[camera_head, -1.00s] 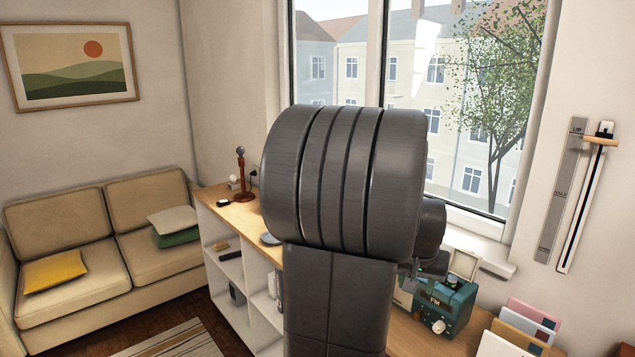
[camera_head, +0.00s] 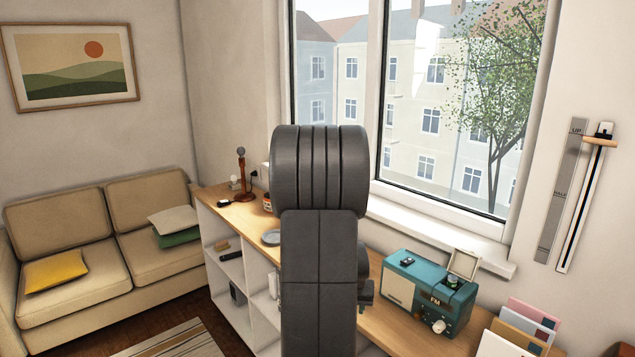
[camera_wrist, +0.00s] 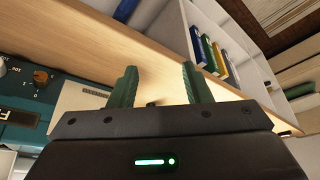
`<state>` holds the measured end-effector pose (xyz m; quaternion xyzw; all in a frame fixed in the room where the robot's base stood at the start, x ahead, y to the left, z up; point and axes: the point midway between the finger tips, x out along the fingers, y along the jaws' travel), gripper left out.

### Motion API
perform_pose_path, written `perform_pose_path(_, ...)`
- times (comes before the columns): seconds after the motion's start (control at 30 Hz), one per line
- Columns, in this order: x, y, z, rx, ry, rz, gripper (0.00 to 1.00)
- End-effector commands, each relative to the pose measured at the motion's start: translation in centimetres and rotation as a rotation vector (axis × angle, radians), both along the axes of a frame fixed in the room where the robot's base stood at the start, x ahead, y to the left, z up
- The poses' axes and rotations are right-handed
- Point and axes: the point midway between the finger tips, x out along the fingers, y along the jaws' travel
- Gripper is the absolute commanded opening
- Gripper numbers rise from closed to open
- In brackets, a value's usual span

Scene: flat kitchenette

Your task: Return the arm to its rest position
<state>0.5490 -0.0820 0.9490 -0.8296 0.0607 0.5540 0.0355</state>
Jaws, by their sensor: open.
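My arm (camera_head: 320,250) stands in the middle of the head view, its dark grey links hiding part of the shelf unit and its top. My gripper (camera_wrist: 158,85) shows in the wrist view with two green fingers spread apart and nothing between them. It is above the wooden top, near its edge. In the head view the gripper is mostly hidden behind my arm; only a dark part shows at the arm's right side.
A teal radio (camera_head: 428,292) stands on the wooden top (camera_head: 372,322) right of my arm, with folders (camera_head: 520,325) farther right. A red-brown stand (camera_head: 242,175) is at the far left end. Books (camera_wrist: 212,55) fill a shelf below. A window is behind.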

Motion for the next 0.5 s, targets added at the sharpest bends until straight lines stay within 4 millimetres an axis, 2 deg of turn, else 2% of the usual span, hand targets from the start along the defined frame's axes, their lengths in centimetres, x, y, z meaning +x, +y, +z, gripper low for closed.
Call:
perform_pose_path(0.1, 0.6, 1.7, -1.4, 0.000, 0.003, 0.029, 0.44)
perform_pose_path(0.23, 1.2, 2.9, -2.4, 0.001, 0.002, 0.051, 0.44)
perform_pose_path(0.5, 1.5, 4.0, -3.3, 0.003, 0.000, 0.068, 0.44)
